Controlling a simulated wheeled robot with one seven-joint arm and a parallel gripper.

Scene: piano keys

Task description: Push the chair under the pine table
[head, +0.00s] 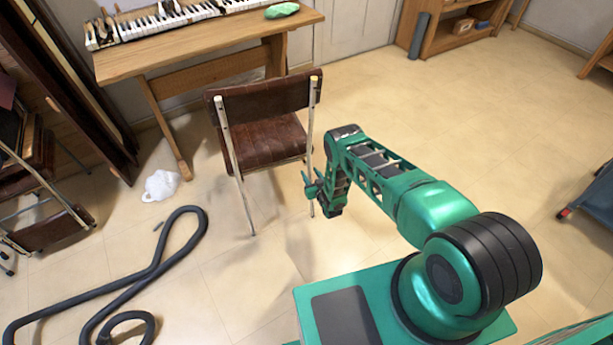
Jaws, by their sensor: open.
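The chair (262,140) has a brown padded seat and backrest on pale metal legs. It stands in front of the pine table (220,50), its backrest facing me. The seat is just short of the table's front edge, and open floor shows between its legs. My gripper (311,186) is at the right side of the chair, close to its right rear leg. The fingers are small in view and apart, with nothing between them. Whether a finger touches the leg I cannot tell.
Piano keys (150,22) and a green cloth (282,10) lie on the table. A dark hose (150,272) and a white crumpled thing (161,185) lie on the floor at left. Other chairs (45,220) crowd the left edge.

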